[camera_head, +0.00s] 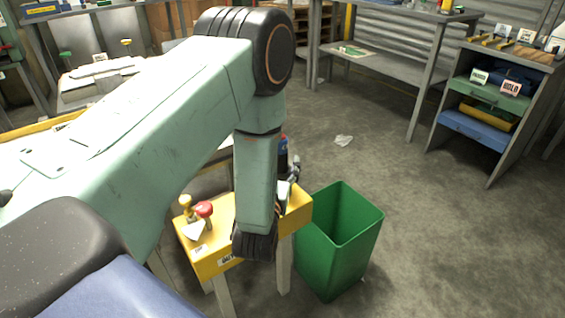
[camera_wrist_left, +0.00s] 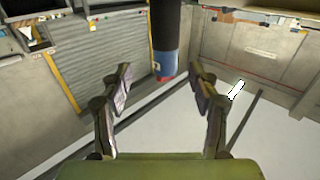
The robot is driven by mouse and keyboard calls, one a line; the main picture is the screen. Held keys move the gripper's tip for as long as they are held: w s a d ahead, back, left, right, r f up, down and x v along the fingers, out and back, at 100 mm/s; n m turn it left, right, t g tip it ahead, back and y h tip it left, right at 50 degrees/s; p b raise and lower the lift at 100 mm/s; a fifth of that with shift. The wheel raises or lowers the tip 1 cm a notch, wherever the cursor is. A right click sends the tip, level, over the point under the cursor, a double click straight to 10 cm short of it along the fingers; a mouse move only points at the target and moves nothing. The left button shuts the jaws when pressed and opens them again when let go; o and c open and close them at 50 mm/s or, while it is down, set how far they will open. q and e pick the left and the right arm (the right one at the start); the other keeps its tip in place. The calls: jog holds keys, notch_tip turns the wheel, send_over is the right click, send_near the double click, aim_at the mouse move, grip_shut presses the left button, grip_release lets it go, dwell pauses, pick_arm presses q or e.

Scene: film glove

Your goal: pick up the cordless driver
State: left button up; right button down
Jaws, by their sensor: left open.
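My left arm crosses the picture in the head view and hides part of the yellow table (camera_head: 228,262). My left gripper (camera_head: 293,170) shows only in small part behind the forearm, near the table's far edge. In the left wrist view my left gripper (camera_wrist_left: 160,92) is open and empty, its two fingers spread. A dark upright cylinder with a blue band and red end (camera_wrist_left: 166,45) shows beyond and between the fingertips, apart from them. Its blue and red part peeks past the forearm (camera_head: 283,144). I cannot tell whether it is the cordless driver.
A red-knobbed object (camera_head: 204,209) and a yellow-knobbed one (camera_head: 185,203) stand on the yellow table. A green bin (camera_head: 336,240) stands just right of it. A shelf unit (camera_head: 492,105) is at the right. Floor between them is mostly clear.

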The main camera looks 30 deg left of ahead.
pick_arm(q)
jog(key=x, duration=0.2)
jog(key=b+x, duration=0.1)
jog(key=x, duration=0.1)
jog(key=b+x, duration=0.1)
jog(key=x, duration=0.1)
jog(key=shift+a+f, duration=0.35)
jog(key=shift+f, duration=0.05)
jog(key=shift+w+a, duration=0.25)
jog(key=shift+r, duration=0.1)
jog(key=shift+d, duration=0.1)
jog(key=shift+c, duration=0.7)
jog(key=c, duration=1.1)
